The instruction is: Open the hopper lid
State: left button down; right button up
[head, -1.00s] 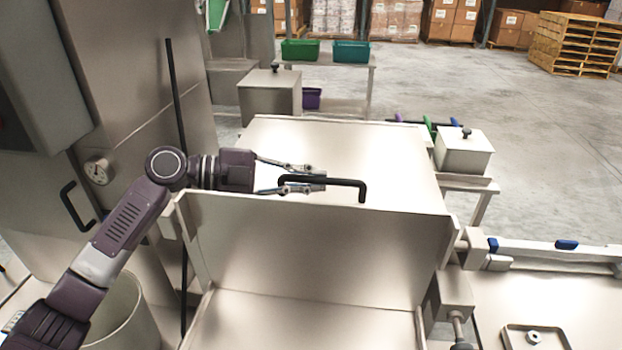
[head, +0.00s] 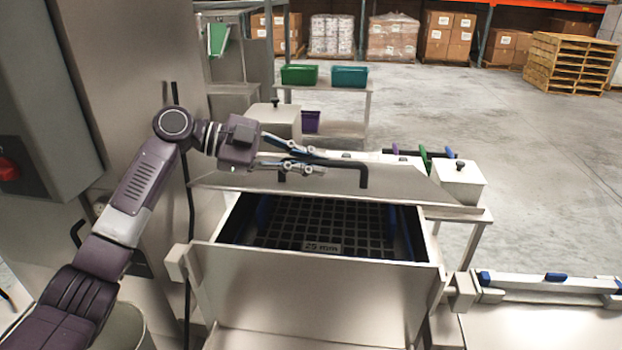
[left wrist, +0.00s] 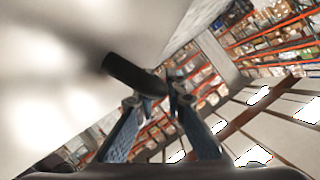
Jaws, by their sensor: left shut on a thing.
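The hopper lid (head: 375,181) is a steel plate, tilted up at the back of the hopper (head: 315,288). A black bar handle (head: 345,163) is on the lid. My left gripper (head: 310,163) is shut on this handle; in the left wrist view the dark handle (left wrist: 135,75) runs between the two fingertips (left wrist: 155,100), with the pale lid behind it. Under the raised lid the hopper opening shows a dark grid (head: 330,222) with a "25 mm" label. My right gripper is in neither view.
A steel box with a knob (head: 458,182) stands right of the lid. Green (head: 299,75) and teal (head: 350,76) bins sit on a shelf behind. A grey cabinet (head: 40,85) is at the left. Open floor (head: 540,130) lies at the right.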

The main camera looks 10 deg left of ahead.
pick_arm(q)
jog(key=w+r+n+p, duration=0.1)
jog(key=w+r+p, duration=0.3)
jog(key=r, duration=0.3)
jog(key=shift+w+r+g, duration=0.35)
jog(key=shift+w+g, duration=0.05)
jog(key=shift+w, duration=0.25)
jog(key=c, duration=2)
grip_release()
jog(key=shift+f, duration=0.1)
jog(key=shift+o, duration=0.2)
jog(key=v, duration=1.2)
jog(key=shift+d, duration=0.1)
